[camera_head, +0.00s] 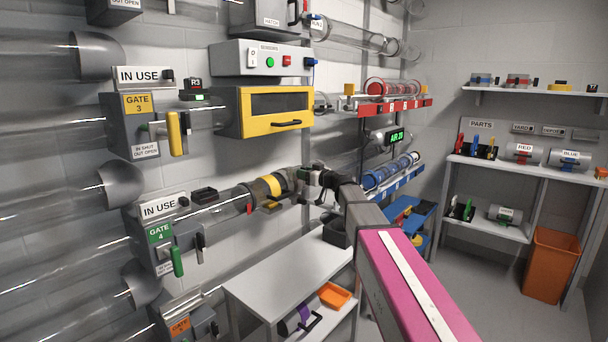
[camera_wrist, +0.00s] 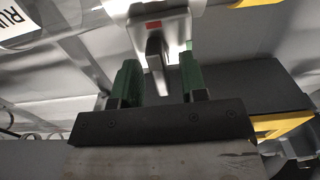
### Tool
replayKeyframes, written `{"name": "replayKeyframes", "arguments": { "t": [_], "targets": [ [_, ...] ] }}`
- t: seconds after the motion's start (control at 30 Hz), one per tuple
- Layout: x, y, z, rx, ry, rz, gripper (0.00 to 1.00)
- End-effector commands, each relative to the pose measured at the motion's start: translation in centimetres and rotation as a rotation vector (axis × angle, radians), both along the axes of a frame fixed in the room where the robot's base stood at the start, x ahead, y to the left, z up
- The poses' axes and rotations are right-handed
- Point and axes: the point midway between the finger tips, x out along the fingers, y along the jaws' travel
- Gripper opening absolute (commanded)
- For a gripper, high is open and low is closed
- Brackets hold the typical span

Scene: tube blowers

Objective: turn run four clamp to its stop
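In the wrist view a short grey lever (camera_wrist: 156,47) stands out from a pale metal block (camera_wrist: 178,24) with a small red mark; it appears to be the clamp handle. My gripper (camera_wrist: 160,66) has its two green fingers apart, one on each side of the lever, with gaps showing on both sides. In the head view my gripper (camera_head: 318,179) is at the right end of the run four tube, just right of a coupling with a yellow band (camera_head: 273,186). My gripper and arm hide the lever there.
The gate 4 box (camera_head: 160,242) with a green handle is left along the same run. A yellow-framed hatch (camera_head: 277,124) is above. A white bench (camera_head: 290,270) is below. Racks with red (camera_head: 393,107) and blue carriers are behind my arm. Part of a "RU" label (camera_wrist: 16,24) shows at the wrist view's left.

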Motion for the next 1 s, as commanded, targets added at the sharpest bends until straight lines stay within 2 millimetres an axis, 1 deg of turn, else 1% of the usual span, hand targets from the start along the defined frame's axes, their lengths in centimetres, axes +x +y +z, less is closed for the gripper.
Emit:
{"name": "replayKeyframes", "arguments": {
  "t": [0.1,0.37,0.4,0.43,0.47,0.5,0.77,1.0],
  "targets": [
    [0.36,0.48,0.00,0.000,0.000,0.000,0.39],
    [0.36,0.54,0.00,0.000,0.000,0.000,0.39],
    [0.36,0.53,0.00,0.000,0.000,0.000,0.33],
    [0.36,0.53,0.00,0.000,0.000,0.000,0.23],
    [0.36,0.52,0.00,0.000,0.000,0.000,0.13],
    [0.36,0.52,0.00,0.000,0.000,0.000,0.00],
    [0.34,0.52,0.00,0.005,0.006,0.000,0.00],
    [0.38,0.48,0.00,0.054,0.069,0.000,0.00]
  ]
}}
